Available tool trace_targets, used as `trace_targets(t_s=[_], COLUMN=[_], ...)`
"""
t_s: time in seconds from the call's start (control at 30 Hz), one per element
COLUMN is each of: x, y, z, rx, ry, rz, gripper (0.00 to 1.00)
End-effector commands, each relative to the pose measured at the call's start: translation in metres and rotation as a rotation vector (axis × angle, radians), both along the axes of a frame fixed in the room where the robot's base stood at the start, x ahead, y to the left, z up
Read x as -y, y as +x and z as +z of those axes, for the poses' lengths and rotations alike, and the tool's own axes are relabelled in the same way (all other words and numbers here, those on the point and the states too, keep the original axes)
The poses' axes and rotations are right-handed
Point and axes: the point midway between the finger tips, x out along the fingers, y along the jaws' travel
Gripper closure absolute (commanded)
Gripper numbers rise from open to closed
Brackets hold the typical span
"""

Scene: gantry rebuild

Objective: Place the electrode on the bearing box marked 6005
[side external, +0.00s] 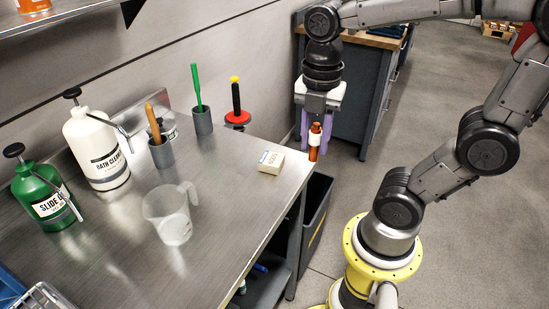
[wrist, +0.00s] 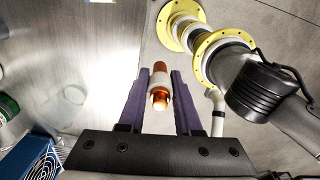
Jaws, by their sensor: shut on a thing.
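My gripper (side external: 314,144) points down at the bench's right corner and is shut on the electrode (side external: 314,154). The electrode is a copper-coloured rod with a white band, held roughly upright. In the wrist view the electrode (wrist: 159,97) sits between the two purple fingers of my gripper (wrist: 158,80). The bearing box (side external: 271,162) is a small cream box with dark print that looks like 6005. It lies on the bench, left of and apart from the gripper, with nothing on its top.
The steel bench (side external: 235,225) is clear around the box. A red-based holder with a black and yellow tool (side external: 237,105) stands behind it. A clear jug (side external: 171,215) and bottles are farther left. An unidentified blue patterned surface (wrist: 38,157) shows in the wrist view.

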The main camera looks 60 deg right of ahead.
Motion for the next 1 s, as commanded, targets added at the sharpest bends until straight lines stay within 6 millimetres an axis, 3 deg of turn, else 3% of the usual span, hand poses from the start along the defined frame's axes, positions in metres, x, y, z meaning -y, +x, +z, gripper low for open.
trace_targets(t_s=[0.2,0.47,0.87,1.0], x=[0.035,0.052,0.077,0.082], y=[0.012,0.019,0.1,0.119], z=[0.012,0.009,-0.03,-0.055], rx=[0.004,-0.003,-0.004,-0.006], ry=[0.0,0.001,0.001,0.001], rz=[-0.052,-0.124,-0.124,-0.124], gripper=[1.0,1.0,1.0,1.0])
